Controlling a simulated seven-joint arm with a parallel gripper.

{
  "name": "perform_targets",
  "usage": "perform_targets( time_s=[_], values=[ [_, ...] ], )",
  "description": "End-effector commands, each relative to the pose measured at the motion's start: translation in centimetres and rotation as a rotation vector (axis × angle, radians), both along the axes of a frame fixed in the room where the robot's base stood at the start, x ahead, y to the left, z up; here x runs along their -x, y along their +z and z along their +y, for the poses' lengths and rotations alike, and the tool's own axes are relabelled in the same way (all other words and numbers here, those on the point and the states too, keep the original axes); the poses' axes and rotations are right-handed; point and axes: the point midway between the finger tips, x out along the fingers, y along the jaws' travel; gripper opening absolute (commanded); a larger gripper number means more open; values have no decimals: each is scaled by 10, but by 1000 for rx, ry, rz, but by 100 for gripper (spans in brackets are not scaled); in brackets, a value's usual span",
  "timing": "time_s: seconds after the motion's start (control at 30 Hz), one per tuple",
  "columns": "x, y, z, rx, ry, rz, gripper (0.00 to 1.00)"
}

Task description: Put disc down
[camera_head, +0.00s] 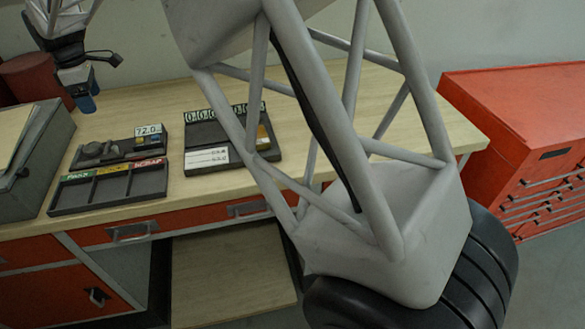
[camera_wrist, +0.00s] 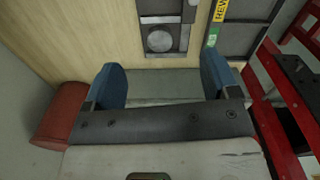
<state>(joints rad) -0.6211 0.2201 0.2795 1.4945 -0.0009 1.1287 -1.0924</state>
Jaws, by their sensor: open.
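My gripper (camera_head: 86,103) is at the upper left of the head view, just above the bench. In the wrist view, its two blue fingers stand wide apart with nothing held between them (camera_wrist: 161,65). A round grey disc (camera_head: 92,149) lies on the dark gauge fixture (camera_head: 118,150) with the 72.0 display. The disc also shows in the wrist view (camera_wrist: 160,40), beyond and apart from the fingers. The dark sorting tray (camera_head: 108,188) has PASS, a yellow label and SCRAP. Its compartments look empty.
A grey box (camera_head: 30,150) stands at the left and a dark red drum (camera_head: 36,76) is behind it. A dark panel with number dials (camera_head: 230,138) lies right of the fixture. A red drawer cabinet (camera_head: 525,120) is at right. The bench right of the panel is partly hidden by my arm.

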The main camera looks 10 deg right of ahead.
Motion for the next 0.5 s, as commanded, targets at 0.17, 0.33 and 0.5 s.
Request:
perform_targets(
  time_s=[0.17, 0.33, 0.5],
  values=[
    [13, 27, -67, -13, -149, -16, 81],
    [33, 46, -130, -26, -301, -30, 81],
    [59, 63, -190, -42, -452, -46, 81]
  ],
)
